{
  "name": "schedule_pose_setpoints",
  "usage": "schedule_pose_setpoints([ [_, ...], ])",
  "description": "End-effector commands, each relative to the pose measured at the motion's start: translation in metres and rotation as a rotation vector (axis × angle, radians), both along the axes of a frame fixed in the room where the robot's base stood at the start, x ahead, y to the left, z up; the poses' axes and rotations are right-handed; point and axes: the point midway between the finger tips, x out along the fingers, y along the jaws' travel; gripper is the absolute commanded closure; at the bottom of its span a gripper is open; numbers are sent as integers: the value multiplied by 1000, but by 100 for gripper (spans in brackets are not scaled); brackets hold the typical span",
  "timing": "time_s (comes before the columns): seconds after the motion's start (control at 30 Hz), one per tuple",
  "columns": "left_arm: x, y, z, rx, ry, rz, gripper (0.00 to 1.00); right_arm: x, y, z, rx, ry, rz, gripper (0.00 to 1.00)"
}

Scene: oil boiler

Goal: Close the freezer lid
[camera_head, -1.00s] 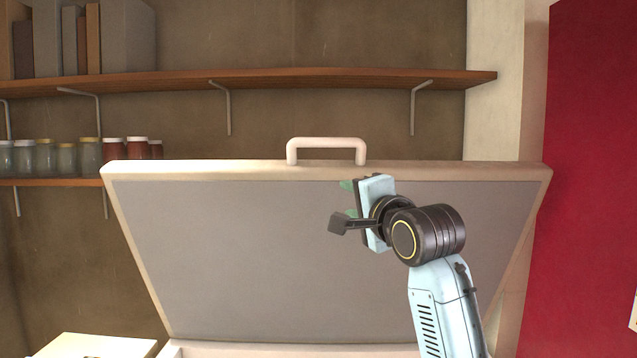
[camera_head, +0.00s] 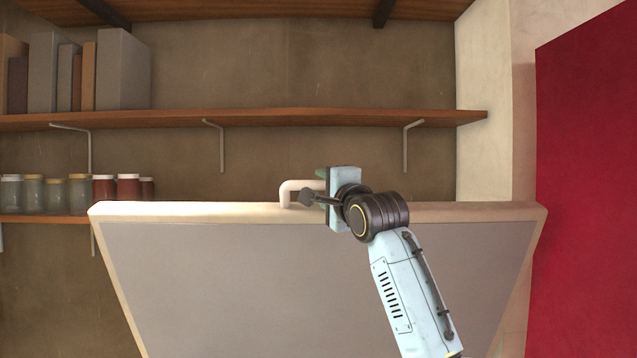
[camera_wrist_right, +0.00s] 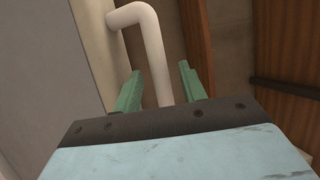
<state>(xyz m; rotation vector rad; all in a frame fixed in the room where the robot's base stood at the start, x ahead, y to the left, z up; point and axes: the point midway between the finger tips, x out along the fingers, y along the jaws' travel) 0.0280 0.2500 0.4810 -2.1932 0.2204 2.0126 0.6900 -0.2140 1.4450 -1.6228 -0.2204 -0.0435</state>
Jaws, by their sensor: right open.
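The freezer lid (camera_head: 230,285) stands raised, its grey inner face toward me and its pale rim along the top. A white U-shaped handle (camera_head: 290,188) sits on the top edge; its right part is hidden behind my right gripper. My right gripper (camera_head: 322,180) is at the handle, in front of the lid's top edge. In the right wrist view, the open green fingers (camera_wrist_right: 160,85) stand on either side of the handle bar (camera_wrist_right: 153,50), with gaps visible, so it is not gripped. My left gripper is not in view.
A wooden shelf (camera_head: 250,118) with books (camera_head: 122,70) runs along the wall behind the lid. Several jars (camera_head: 80,193) stand on a lower shelf at left. A red panel (camera_head: 590,180) is at the right. The space above the lid is free up to the shelf.

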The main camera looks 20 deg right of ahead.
Motion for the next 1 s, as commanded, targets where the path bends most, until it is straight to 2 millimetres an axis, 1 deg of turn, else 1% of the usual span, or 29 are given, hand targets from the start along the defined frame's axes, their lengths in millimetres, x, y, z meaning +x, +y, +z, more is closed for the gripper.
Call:
schedule_pose_setpoints([
  [0.1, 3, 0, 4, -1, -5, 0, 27, 14, 2, 3, -1, 2, 0, 59],
  [0.3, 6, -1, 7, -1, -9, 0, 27, 26, 3, 5, 0, 1, 0, 59],
  [0.67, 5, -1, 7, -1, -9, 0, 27, 29, 4, 5, 0, 0, 0, 59],
  [0.77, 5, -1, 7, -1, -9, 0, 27, 29, 4, 5, 0, 0, 0, 70],
  [0.9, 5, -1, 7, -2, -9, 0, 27, 29, 4, 5, 0, 0, 0, 89],
  [1.0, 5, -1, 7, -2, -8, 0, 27, 29, 4, 4, 0, 0, 0, 100],
])
